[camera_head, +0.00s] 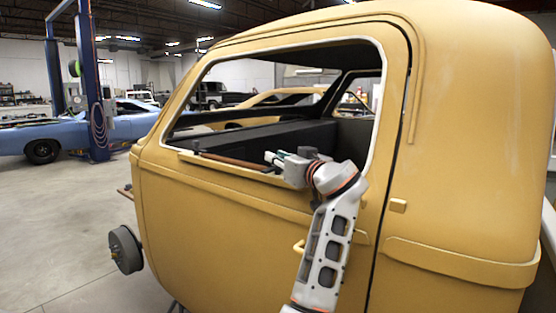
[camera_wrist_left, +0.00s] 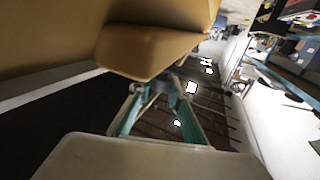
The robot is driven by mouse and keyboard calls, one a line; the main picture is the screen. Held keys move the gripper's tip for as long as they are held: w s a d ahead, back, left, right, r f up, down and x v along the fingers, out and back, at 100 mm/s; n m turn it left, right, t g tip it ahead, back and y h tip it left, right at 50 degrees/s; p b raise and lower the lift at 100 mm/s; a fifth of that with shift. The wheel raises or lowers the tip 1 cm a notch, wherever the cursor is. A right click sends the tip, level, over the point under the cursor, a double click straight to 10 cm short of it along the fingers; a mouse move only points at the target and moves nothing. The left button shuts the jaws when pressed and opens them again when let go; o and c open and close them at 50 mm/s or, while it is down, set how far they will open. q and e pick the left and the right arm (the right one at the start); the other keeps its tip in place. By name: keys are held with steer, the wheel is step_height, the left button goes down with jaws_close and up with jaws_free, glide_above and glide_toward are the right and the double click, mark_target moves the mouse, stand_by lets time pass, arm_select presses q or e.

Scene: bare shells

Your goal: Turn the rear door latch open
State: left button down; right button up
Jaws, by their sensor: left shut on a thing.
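The yellow car shell's door (camera_head: 230,215) fills the middle of the head view, with an open window frame. My left gripper (camera_head: 270,157) is at the lower edge of the window opening, pointing left. In the left wrist view its teal fingers (camera_wrist_left: 162,88) converge just below a yellow body part (camera_wrist_left: 150,50). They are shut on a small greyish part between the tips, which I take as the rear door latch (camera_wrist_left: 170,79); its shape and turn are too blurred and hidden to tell. My right gripper is out of view.
A yellow door handle (camera_head: 299,247) sits low on the door beside my left arm. A grey wheel hub (camera_head: 125,249) sticks out at the front. A blue car (camera_head: 75,135) and a blue lift post (camera_head: 92,80) stand behind. The concrete floor (camera_head: 60,220) at left is clear.

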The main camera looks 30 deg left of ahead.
arm_select(q)
steer(key=c, duration=1.9)
jaws_free()
